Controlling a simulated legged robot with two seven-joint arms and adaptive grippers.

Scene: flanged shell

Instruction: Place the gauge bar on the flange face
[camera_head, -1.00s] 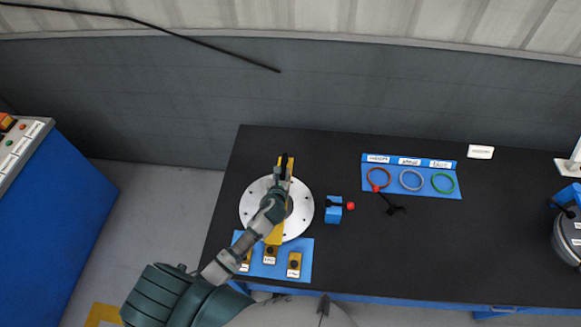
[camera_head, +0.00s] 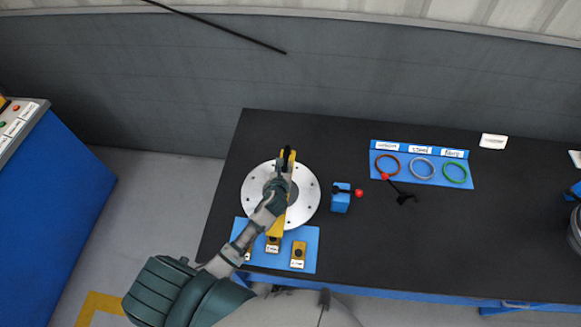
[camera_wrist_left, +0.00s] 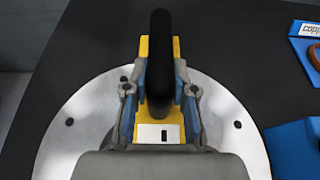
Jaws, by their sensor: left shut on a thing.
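The yellow gauge bar (camera_head: 291,213) lies across the round silver flange face (camera_head: 310,197), running from its far edge to its near edge. In the left wrist view the bar (camera_wrist_left: 146,50) has a black handle (camera_wrist_left: 160,60) and a white label. My left gripper (camera_head: 284,168) is over the flange, shut on the gauge bar, and its two fingers (camera_wrist_left: 160,100) sit on either side of the handle. The bar is over the flange (camera_wrist_left: 85,115); I cannot tell whether it touches. My arm hides part of the bar and flange. My right gripper is not in view.
A blue mat (camera_head: 310,240) with yellow blocks (camera_head: 298,254) is in front of the flange. A blue board (camera_head: 405,176) holds three rings.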

